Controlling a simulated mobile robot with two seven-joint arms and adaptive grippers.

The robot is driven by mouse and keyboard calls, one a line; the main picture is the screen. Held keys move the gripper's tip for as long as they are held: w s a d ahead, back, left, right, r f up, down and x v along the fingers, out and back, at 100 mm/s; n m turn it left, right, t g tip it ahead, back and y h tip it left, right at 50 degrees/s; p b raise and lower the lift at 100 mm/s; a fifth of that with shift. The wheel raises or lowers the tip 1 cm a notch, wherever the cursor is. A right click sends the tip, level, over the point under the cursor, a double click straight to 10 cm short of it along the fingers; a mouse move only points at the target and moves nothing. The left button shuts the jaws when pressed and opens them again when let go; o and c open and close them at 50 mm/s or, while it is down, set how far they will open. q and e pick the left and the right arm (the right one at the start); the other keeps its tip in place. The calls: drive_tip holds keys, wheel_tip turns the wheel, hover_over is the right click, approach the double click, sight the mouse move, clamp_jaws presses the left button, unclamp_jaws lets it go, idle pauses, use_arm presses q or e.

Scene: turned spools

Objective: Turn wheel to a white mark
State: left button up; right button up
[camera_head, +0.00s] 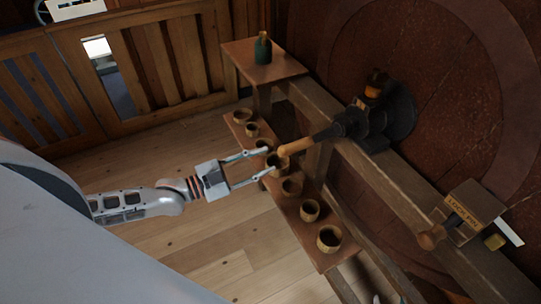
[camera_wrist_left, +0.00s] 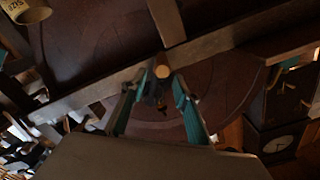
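A black wheel-like hub (camera_head: 398,112) with a long wooden handle (camera_head: 302,144) sits on a beam, in front of a large dark red round panel (camera_head: 450,75). The handle points left and down toward my left gripper (camera_head: 272,160). The gripper is open, its two fingers apart near the handle's end. In the left wrist view the teal fingers of my left gripper (camera_wrist_left: 155,92) are spread, and the round wooden handle end (camera_wrist_left: 162,70) shows between and just beyond their tips. I cannot tell whether they touch. A white strip (camera_head: 510,232) lies at the right. My right gripper is not in view.
A low wooden shelf (camera_head: 318,256) holds several small wooden cups below the handle. A green bottle (camera_head: 263,49) stands on a higher shelf. A lettered block (camera_head: 474,205) with a wooden knob is on the beam at the right. Wooden floor (camera_head: 232,245) is clear.

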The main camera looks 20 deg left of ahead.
use_arm(q)
drive_tip(key=shift+s+a, duration=0.25)
drive_tip(key=shift+s, duration=0.05)
drive_tip(key=shift+o, duration=1)
drive_tip(key=shift+w+d+r+b, duration=0.25)
drive_tip(key=shift+w+b, duration=0.1)
drive_tip(key=shift+b, duration=0.65)
drive_tip(key=n+t+h+b, duration=0.3)
drive_tip(key=n+b, duration=0.5)
drive_tip(key=b, duration=0.9)
approach(307, 139)
drive_tip(key=shift+t+y, duration=0.4)
drive_tip(key=shift+t, duration=0.1)
drive_tip(key=x, duration=0.5)
drive_tip(key=shift+d, duration=0.15)
drive_tip(key=shift+x, duration=0.75)
use_arm(e)
wheel_tip(307, 139, down, 15)
drive_tip(key=shift+d+f+n, duration=0.15)
drive_tip(key=shift+d+n, duration=0.15)
drive_tip(key=shift+d, duration=0.1)
